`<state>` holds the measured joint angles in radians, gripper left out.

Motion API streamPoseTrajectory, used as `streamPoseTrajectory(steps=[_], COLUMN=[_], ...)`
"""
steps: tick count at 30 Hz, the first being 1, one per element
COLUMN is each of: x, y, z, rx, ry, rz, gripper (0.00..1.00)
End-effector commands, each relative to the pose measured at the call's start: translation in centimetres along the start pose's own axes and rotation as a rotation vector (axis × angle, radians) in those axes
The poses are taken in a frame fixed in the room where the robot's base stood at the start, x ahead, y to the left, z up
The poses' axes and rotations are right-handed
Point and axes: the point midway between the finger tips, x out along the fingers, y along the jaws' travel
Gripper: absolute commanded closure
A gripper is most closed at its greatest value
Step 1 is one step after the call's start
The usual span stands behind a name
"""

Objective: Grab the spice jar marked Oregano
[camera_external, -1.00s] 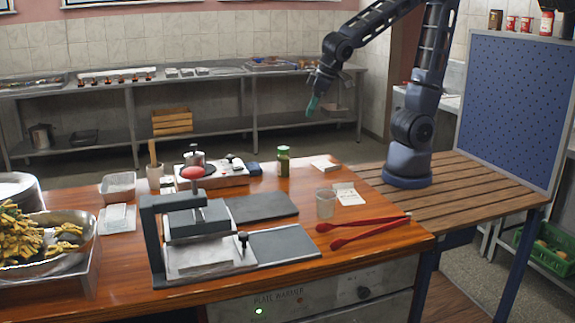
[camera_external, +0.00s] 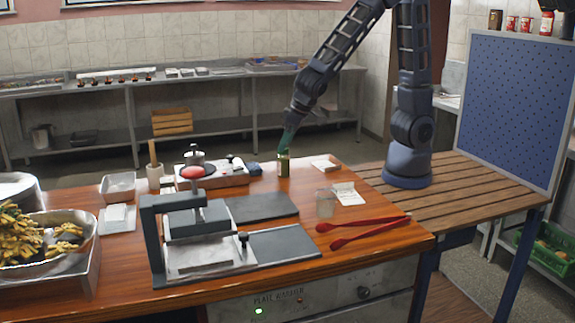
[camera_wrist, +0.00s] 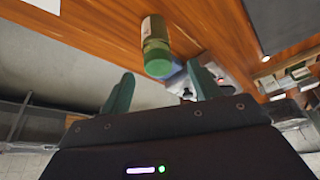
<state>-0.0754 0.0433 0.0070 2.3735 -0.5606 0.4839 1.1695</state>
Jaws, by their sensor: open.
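A small spice jar (camera_external: 283,167) with a green lid stands upright on the wooden counter near its back edge. My gripper (camera_external: 286,146) is just above it in the external view and covers its top. In the wrist view the jar (camera_wrist: 155,48) shows with its green lid towards me, ahead of and between my two green fingers. My gripper (camera_wrist: 160,88) is open and empty, and the jar is beyond the fingertips. The jar's label is too small to read.
Left of the jar is a tray (camera_external: 228,180) with small items and a dark blue cloth (camera_external: 255,168). A clear cup (camera_external: 325,203), a paper note (camera_external: 348,194) and red tongs (camera_external: 362,230) lie to the right. A press (camera_external: 190,225) stands in front. Bare counter surrounds the jar's right side.

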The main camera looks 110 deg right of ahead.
Motion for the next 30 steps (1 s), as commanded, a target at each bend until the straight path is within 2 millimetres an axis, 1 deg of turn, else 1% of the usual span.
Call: streamPoseTrajectory(steps=[7,15,18,22,28,29,30], x=[1.3,4.5,5.2,5.6,5.6,5.6,5.6], y=[0.1,0.2,0.2,0.2,0.2,0.2,0.2], z=[0.1,0.1,0.0,0.0,0.0,0.0,0.0], rx=[-0.001,-0.002,-0.001,-0.001,0.000,0.000,0.000], ry=[-0.002,-0.001,0.000,0.000,0.000,0.000,0.000], rz=[0.001,0.001,0.000,-0.001,-0.001,-0.001,-0.001], gripper=[0.38,0.38,0.38,0.38,0.38,0.42,0.50])
